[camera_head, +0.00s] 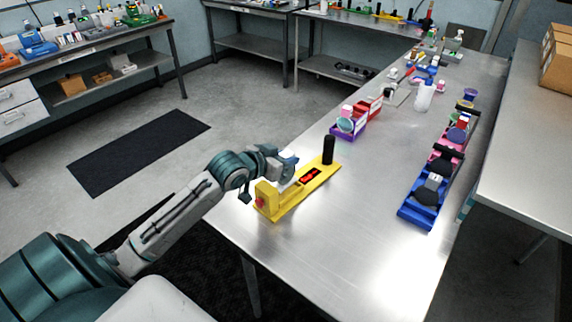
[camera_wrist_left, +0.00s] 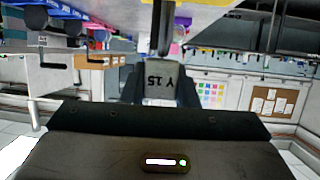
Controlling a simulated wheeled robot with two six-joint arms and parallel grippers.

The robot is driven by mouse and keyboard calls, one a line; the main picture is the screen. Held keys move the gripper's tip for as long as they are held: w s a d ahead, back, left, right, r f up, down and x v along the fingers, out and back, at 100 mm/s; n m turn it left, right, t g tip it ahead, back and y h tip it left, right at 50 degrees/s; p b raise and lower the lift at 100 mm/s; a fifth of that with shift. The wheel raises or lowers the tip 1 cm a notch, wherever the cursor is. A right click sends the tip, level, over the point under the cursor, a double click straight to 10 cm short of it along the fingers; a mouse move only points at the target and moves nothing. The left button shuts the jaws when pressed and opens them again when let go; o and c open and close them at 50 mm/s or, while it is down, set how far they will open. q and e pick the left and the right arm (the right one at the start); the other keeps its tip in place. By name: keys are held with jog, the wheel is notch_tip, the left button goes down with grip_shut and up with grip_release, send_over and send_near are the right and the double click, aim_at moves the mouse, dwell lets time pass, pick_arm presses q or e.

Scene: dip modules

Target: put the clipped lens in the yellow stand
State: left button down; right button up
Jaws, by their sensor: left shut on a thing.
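The yellow stand (camera_head: 290,205) lies near the left edge of the metal table. It has a black upright post (camera_head: 328,150) at its far end, a red-lit display (camera_head: 311,175) and a raised yellow block (camera_head: 267,194) at its near end. My left gripper (camera_head: 284,168) is over the stand's near half. The lens itself is hard to make out; a small bluish-white patch shows by the fingers. I cannot tell whether the held piece touches the stand. My right gripper is not in view.
A purple bin (camera_head: 350,128) and a red bin (camera_head: 369,109) stand beyond the stand. A blue tray (camera_head: 415,214) with dark items and other coloured trays line the right side. A white bottle (camera_head: 424,97) stands farther back. The table's near middle is clear.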

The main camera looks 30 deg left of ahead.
aim_at(286, 184)
pick_arm(q)
jog(key=shift+d+f, duration=0.1)
jog(key=shift+d, duration=0.05)
notch_tip(286, 184, down, 3)
jog(key=shift+s+f+p, duration=0.1)
jog(key=shift+f+p, duration=0.05)
jog(key=shift+p, duration=0.6)
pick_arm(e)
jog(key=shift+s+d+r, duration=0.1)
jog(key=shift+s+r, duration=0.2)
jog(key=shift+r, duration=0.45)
pick_arm(q)
jog(key=shift+f, duration=0.1)
jog(key=c, duration=1.1)
grip_release()
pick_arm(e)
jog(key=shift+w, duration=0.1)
